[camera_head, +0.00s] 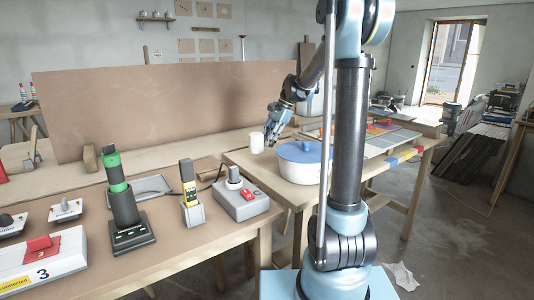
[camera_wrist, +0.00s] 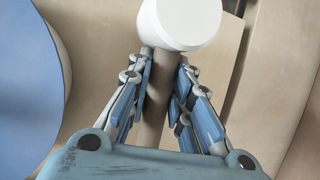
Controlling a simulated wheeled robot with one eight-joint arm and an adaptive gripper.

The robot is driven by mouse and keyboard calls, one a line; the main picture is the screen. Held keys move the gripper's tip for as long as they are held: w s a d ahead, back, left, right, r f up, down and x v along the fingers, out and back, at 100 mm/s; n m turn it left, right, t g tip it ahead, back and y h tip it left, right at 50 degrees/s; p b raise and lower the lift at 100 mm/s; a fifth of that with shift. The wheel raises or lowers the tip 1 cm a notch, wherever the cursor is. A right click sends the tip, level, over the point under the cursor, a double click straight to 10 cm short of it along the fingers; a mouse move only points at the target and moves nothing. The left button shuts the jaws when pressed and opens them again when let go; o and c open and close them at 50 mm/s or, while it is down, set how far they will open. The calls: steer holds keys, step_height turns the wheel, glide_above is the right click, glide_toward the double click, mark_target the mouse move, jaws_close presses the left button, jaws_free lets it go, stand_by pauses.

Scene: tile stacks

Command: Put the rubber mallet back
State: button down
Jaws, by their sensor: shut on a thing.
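The rubber mallet has a white cylindrical head (camera_wrist: 180,22) and a brown handle (camera_wrist: 152,122). In the wrist view my gripper (camera_wrist: 162,85) is shut around the handle, with the head just beyond the fingertips. In the head view the white head (camera_head: 257,138) shows at the left of my gripper (camera_head: 270,134), above the near-left part of the right-hand table (camera_head: 265,178). The handle is mostly hidden there by the fingers. I cannot tell from these views whether the head touches the table.
A white pot with a blue lid (camera_head: 300,152) stands close to the right of the mallet; its lid (camera_wrist: 28,85) fills the wrist view's left. Coloured tiles (camera_head: 380,130) lie behind.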

steer(key=shift+d+f, duration=0.1)
steer(key=shift+f, duration=2.3)
steer(key=c, duration=1.5)
jaws_free()
steer(key=shift+o, duration=0.2)
steer(key=v, duration=1.2)
steer(key=shift+s, duration=0.1)
